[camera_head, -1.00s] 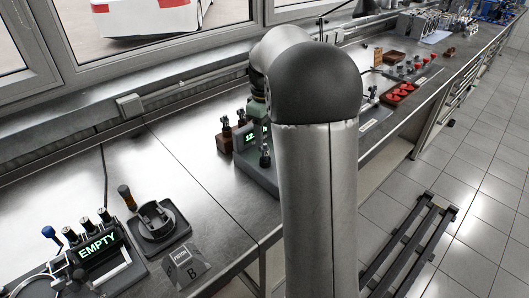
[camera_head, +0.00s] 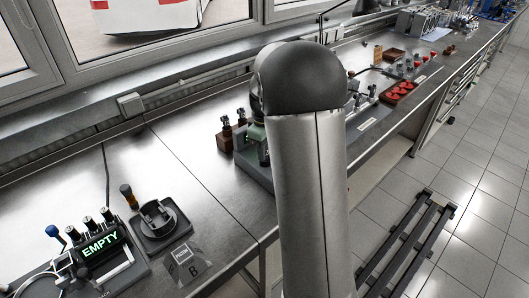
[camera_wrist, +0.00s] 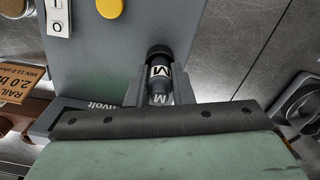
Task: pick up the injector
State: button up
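In the wrist view an injector (camera_wrist: 159,72) with a black end and a white band marked "M" lies between the two fingers of my gripper (camera_wrist: 160,88). One grey finger is on each side, very close to it. I cannot tell whether they press on it or leave a small gap. The injector is against a grey device panel (camera_wrist: 100,45); how it sits there is partly hidden by the gripper. In the head view my arm hides the gripper and the injector.
The panel has a yellow button (camera_wrist: 109,7) and a switch (camera_wrist: 58,17). A wooden block with upright parts (camera_head: 226,138) stands left of my arm. A display reading "EMPTY" (camera_head: 100,244) and a round dark holder (camera_head: 158,218) are further left.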

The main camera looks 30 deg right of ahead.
grip_shut()
jog(key=shift+r, duration=0.15)
